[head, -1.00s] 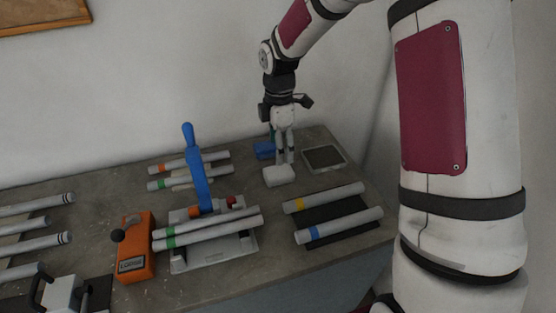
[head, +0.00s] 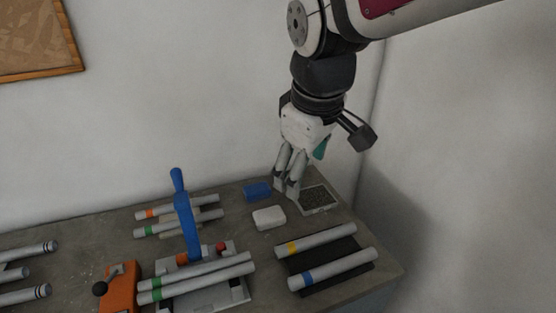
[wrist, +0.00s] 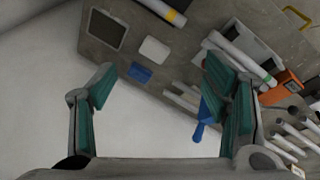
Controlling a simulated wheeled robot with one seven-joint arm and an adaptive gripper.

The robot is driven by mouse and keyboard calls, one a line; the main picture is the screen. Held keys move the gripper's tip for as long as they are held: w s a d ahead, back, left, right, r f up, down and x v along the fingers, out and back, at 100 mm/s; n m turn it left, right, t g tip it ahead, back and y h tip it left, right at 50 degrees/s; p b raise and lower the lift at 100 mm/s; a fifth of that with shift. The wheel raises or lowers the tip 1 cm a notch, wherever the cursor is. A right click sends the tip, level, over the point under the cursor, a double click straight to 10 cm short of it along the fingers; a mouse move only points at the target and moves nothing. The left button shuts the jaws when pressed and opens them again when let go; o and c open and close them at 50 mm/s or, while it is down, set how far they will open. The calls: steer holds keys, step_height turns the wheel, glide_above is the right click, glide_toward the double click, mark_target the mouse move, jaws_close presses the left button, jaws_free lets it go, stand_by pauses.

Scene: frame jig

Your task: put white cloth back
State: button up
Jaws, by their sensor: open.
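The white cloth (head: 269,217) is a small pale rounded block lying flat on the grey bench, in front of a blue block (head: 257,191) and left of a dark square pad with a pale rim (head: 318,199). In the wrist view the white cloth (wrist: 155,50) lies apart from the pad (wrist: 107,30) and beside the blue block (wrist: 139,72). My gripper (head: 285,190) is open and empty, its teal-padded fingers (wrist: 160,85) spread wide. In the head view its tips overlap the bench between the blue block and the pad; their height is hard to tell.
Two banded tubes (head: 316,239) lie on a dark mat at the bench's right front. A clamp with a blue lever (head: 187,225) holds more tubes to the left, beside an orange device (head: 120,289). The wall stands close behind the bench.

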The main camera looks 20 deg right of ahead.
steer(key=s+m+t+y, duration=0.1)
steer(key=s+m+t, duration=0.1)
steer(key=s+m, duration=0.4)
steer(key=s+r, duration=0.1)
steer(key=s, duration=0.3)
steer(key=shift+a, duration=0.15)
stand_by(0.7)
